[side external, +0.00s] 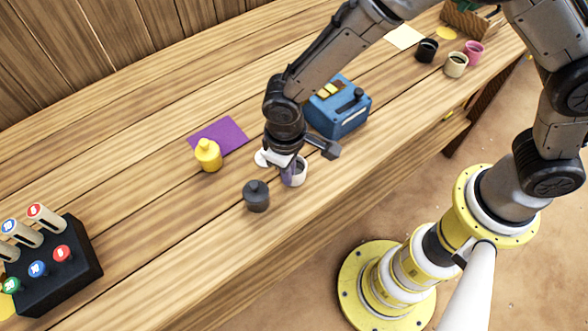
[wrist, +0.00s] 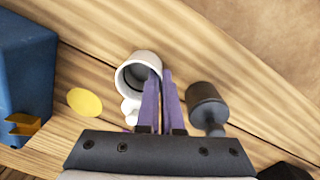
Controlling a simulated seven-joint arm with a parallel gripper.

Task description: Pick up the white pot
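The white pot (side external: 300,171) is near the front edge of the wooden table, open at the top with a dark inside. In the wrist view the white pot (wrist: 133,78) shows its round rim and a small white handle-like part below. My gripper (side external: 289,173) points down at it. In the wrist view the two purple fingers of my gripper (wrist: 162,82) are close together at the pot's right wall. One overlaps the rim and the other is just outside, so they look shut on the wall. The fingertips are partly hidden, and I cannot tell whether the pot touches the table.
A dark lidded pot (side external: 256,196) stands close by on the left. A yellow pot (side external: 208,156) stands by a purple sheet (side external: 220,135). A blue box (side external: 340,108) is behind my gripper. A black button box (side external: 55,268) is at far left. Several cups (side external: 456,64) stand far right.

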